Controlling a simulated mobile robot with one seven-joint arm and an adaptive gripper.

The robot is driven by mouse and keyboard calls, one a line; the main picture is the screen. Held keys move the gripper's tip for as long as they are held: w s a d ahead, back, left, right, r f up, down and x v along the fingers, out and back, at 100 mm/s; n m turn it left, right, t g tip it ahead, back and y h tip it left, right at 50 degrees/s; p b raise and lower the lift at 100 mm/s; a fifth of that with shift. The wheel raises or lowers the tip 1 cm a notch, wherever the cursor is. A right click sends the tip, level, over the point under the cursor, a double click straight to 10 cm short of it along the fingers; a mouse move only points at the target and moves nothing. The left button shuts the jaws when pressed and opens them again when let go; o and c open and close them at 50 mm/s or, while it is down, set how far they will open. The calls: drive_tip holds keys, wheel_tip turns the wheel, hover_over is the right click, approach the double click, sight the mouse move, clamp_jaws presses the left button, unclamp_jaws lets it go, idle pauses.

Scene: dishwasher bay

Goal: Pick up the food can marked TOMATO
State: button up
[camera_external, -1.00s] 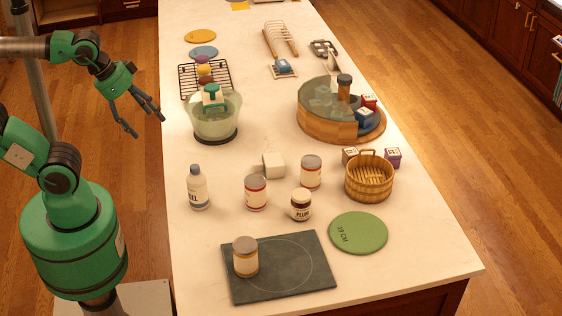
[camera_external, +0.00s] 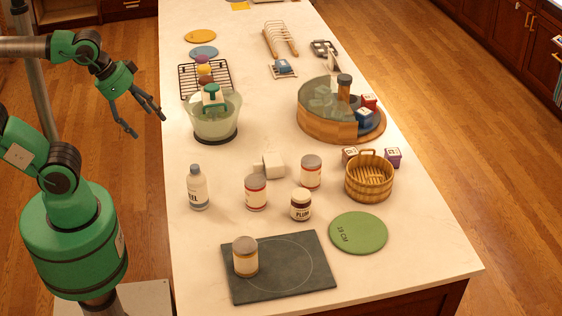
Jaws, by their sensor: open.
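Several cans and jars stand upright on the white counter. One can with a cream label and red bands (camera_external: 255,192) stands at the middle left. A similar can (camera_external: 311,172) stands to its right and farther back. A third can with a yellowish band (camera_external: 245,257) stands on the dark slate board (camera_external: 300,281). I cannot read TOMATO on any of them; their label text is too small or turned away. My gripper (camera_external: 142,119) is open and empty, in the air by the counter's left edge, well away from the cans.
A bottle (camera_external: 198,187) and a dark jar marked PLUM (camera_external: 300,205) stand near the cans, with a white block (camera_external: 273,165) behind. A green disc (camera_external: 358,233), a wooden basket (camera_external: 369,178), a glass bowl (camera_external: 215,119) and a round wooden tub (camera_external: 325,124) are around them.

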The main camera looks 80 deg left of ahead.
drive_tip(key=w, duration=0.1)
drive_tip(key=n+g+p, duration=0.2)
drive_tip(key=g+p, duration=0.2)
drive_tip(key=g, duration=0.2)
hover_over(255, 180)
wheel_tip(255, 180, down, 20)
drive_tip(key=shift+s+f, duration=0.1)
drive_tip(key=shift+w+f, duration=0.2)
drive_tip(key=shift+f, duration=0.15)
drive_tip(key=shift+f+b, duration=0.7)
drive_tip(key=shift+f, duration=3.6)
drive_tip(key=shift+f, duration=0.1)
